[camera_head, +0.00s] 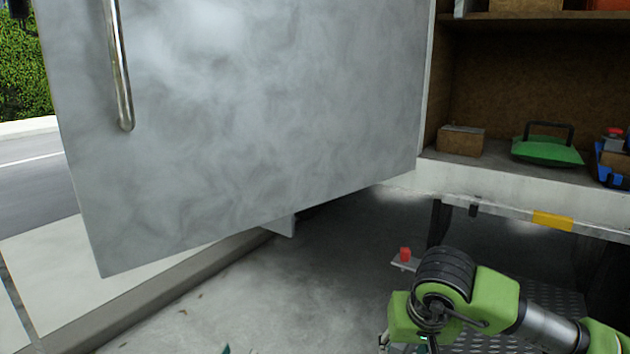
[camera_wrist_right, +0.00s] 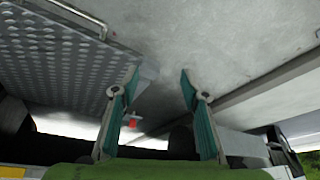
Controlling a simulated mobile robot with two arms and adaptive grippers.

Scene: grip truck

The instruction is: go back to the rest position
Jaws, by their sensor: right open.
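My right arm (camera_head: 470,295) comes in from the right, low in the head view, and bends down over the tread plate; its gripper is below the frame there. In the right wrist view my right gripper (camera_wrist_right: 160,75) shows two teal fingers spread apart, with nothing between them. My left arm is not seen. A small teal tip (camera_head: 226,349) shows at the bottom edge of the head view, likely of my left gripper; its jaws are hidden. The grey truck door (camera_head: 250,120) with its metal handle (camera_head: 121,75) stands open on the left.
On the truck shelf (camera_head: 470,175) stand a brown box (camera_head: 461,140), a green item with a dark handle (camera_head: 547,150) and a blue-and-red item (camera_head: 612,158). The floor (camera_head: 230,295) below the door looks clear.

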